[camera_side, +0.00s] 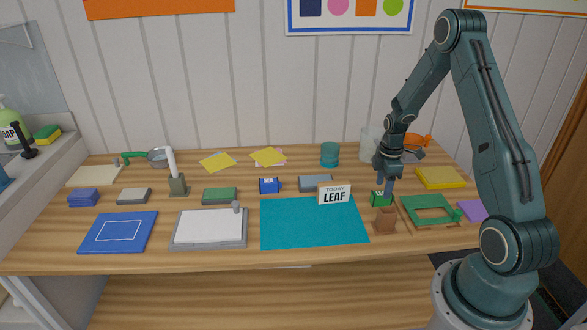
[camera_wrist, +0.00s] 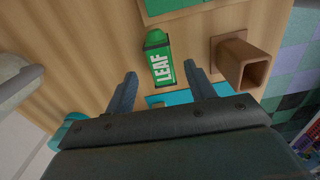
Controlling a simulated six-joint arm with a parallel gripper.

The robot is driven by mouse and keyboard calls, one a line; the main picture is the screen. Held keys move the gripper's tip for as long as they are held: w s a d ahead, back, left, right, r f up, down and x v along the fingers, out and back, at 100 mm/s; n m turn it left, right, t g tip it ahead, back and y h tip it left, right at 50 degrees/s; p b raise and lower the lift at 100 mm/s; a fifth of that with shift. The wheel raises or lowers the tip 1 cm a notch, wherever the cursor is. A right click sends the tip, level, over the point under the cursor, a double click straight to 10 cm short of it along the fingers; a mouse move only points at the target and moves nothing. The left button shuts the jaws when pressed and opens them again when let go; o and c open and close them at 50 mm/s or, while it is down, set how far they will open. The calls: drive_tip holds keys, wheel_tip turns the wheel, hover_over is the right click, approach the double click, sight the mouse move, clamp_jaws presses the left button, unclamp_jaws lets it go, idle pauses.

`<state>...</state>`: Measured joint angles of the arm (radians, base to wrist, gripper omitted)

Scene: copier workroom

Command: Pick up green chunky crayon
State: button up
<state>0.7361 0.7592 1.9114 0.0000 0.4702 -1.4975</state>
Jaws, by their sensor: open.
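The green chunky crayon (camera_wrist: 158,58) lies on the wooden table, with a white LEAF label and a dark green tip. In the side view the crayon (camera_side: 377,198) is small and partly hidden behind my gripper and the brown holder. My gripper (camera_wrist: 160,73) is open, its two fingers apart on either side of the crayon's near end in the wrist view. In the side view my gripper (camera_side: 388,188) points down, just above the crayon. I cannot tell the exact height gap. Nothing is held.
A brown square-mouthed holder (camera_side: 386,222) stands close by; it also shows right of the crayon in the wrist view (camera_wrist: 232,60). A green-centred tray (camera_side: 407,222) is to the right. A sign reading TODAY LEAF (camera_side: 334,194) stands by the teal mat (camera_side: 310,225), which is mostly clear.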

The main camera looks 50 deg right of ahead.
sight(382, 193)
drive_tip(key=shift+a+f, duration=0.1)
drive_tip(key=shift+f, duration=2.2)
drive_tip(key=c, duration=1.1)
drive_tip(key=shift+o, duration=0.2)
drive_tip(key=shift+r, duration=0.1)
wheel_tip(382, 193, up, 20)
drive_tip(key=o, duration=0.3)
drive_tip(key=shift+c, duration=1)
